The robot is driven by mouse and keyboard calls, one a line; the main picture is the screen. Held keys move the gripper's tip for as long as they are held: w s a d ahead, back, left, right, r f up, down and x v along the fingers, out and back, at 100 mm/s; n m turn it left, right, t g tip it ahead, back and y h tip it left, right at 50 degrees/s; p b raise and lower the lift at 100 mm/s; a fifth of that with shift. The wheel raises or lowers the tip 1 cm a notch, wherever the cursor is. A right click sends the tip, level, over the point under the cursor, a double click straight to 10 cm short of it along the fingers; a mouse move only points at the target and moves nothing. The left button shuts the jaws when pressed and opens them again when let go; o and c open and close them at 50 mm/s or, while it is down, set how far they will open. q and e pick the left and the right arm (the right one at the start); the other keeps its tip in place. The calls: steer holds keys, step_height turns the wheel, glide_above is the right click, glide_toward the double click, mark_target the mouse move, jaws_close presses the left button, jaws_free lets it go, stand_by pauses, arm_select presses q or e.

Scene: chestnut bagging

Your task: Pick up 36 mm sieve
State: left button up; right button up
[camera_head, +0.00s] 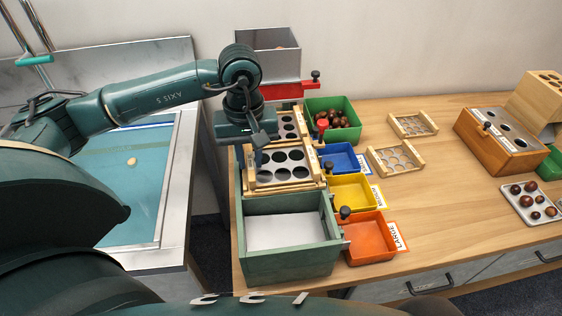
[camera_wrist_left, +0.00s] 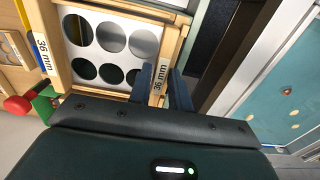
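The 36 mm sieve is a light wooden frame with a pale plate of large round holes (camera_head: 283,169). It sits in the sorter, above the green lower box. In the left wrist view the sieve (camera_wrist_left: 112,12) shows close up, with a "36 mm" label on each end rail. My left gripper (camera_wrist_left: 162,88) has its two blue-grey fingers close on either side of the near end rail and looks shut on it. In the head view my left gripper (camera_head: 258,150) reaches down at the sieve's left edge. My right gripper is not in view.
Blue (camera_head: 345,158), yellow (camera_head: 352,191) and orange (camera_head: 368,237) trays stand along the sorter's right side. A green bin of chestnuts (camera_head: 333,105) is behind them. Two spare sieves (camera_head: 396,158) (camera_head: 412,124) lie on the table (camera_head: 440,205). A metal hopper (camera_head: 267,56) rises at the back.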

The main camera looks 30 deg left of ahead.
arm_select(q)
jaws_close()
